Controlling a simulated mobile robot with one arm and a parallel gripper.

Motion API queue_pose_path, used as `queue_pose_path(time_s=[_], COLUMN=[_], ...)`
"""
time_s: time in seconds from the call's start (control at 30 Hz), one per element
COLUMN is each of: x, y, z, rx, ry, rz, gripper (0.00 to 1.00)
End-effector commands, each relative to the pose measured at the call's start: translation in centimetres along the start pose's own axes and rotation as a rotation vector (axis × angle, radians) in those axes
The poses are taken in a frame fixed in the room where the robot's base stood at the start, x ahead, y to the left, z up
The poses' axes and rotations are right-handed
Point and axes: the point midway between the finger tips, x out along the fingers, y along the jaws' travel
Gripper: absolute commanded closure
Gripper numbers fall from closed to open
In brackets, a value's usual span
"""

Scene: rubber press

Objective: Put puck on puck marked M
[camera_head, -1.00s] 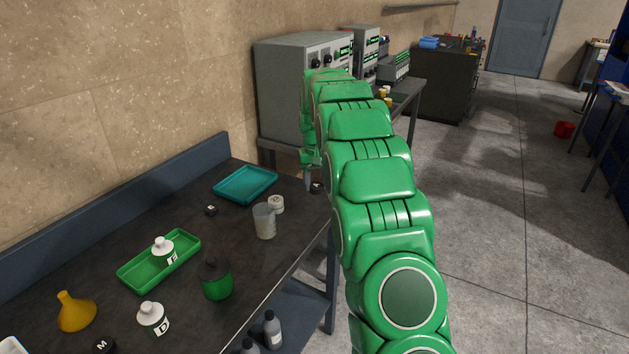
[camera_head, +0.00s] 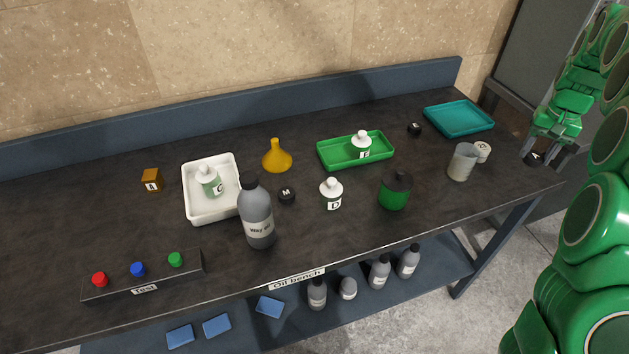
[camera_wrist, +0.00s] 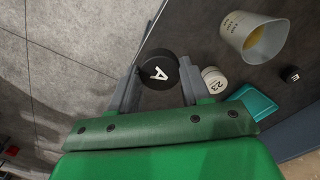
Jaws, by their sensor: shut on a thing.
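My gripper (camera_head: 532,153) is at the right end of the bench in the head view, shut on a small black puck (camera_head: 536,158). In the wrist view the held puck (camera_wrist: 157,72) shows a white letter A between the two fingers (camera_wrist: 157,88). The black puck marked M (camera_head: 287,195) lies on the bench just right of the grey bottle, well to the left of my gripper. Nothing is seen on top of it.
The oil bench (camera_head: 380,241) holds a tall grey bottle (camera_head: 257,215), a white bottle marked D (camera_head: 331,193), a green can (camera_head: 394,189), a beaker (camera_head: 462,162), a green tray (camera_head: 326,161), a teal tray (camera_head: 440,124), a yellow funnel (camera_head: 277,158) and another black puck (camera_head: 414,129).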

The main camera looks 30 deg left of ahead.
Motion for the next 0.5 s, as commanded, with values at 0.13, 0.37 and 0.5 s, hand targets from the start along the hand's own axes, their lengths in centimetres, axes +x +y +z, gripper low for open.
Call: queue_pose_path(time_s=[0.13,0.37,0.5], x=[-0.2,-0.9,-1.1], y=[-3.7,-10.8,-14.8], z=[0.9,3.2,5.0], rx=[-0.082,-0.252,-0.354], ry=[-0.002,0.0,-0.004], rz=[0.0,0.0,-0.001], gripper=[0.87,0.87,0.87])
